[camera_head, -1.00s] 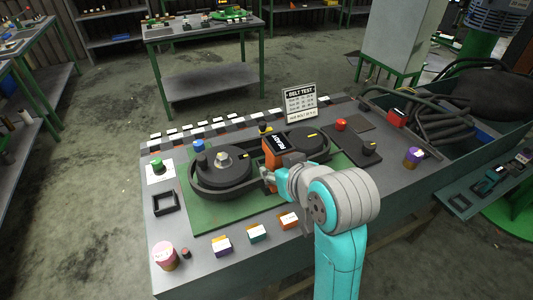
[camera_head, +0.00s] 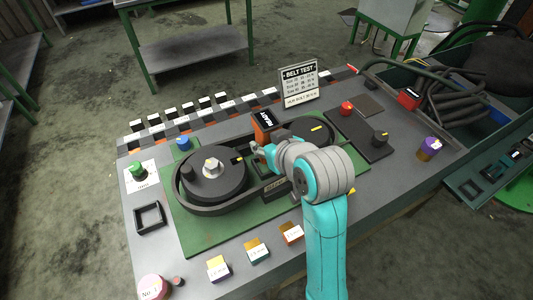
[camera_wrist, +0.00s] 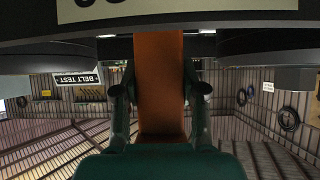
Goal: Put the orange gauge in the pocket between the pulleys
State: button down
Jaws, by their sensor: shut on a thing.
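The orange gauge (camera_head: 262,134) has a dark face marked READY and is held upright, slightly tilted in the head view. My gripper (camera_head: 262,150) is shut on it; in the wrist view the orange body (camera_wrist: 160,85) stands between both fingers. The gauge overlaps the gap between the large left pulley (camera_head: 212,175) and the right pulley (camera_head: 318,130). It looks raised, but its exact height is unclear. A dark labelled block (camera_head: 275,185) lies between the pulleys, partly behind my arm. The pocket's opening cannot be made out.
A black belt (camera_head: 190,205) loops around both pulleys on a green plate (camera_head: 205,235). A BELT TEST sign (camera_head: 299,82) stands behind. Several small labelled blocks line the front edge. A black square frame (camera_head: 149,217) and green button (camera_head: 138,170) sit left.

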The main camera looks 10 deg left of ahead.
jog(key=shift+f, duration=2.05)
jog(key=shift+f, duration=0.1)
jog(key=c, duration=0.7)
grip_release()
jog(key=shift+o, duration=0.2)
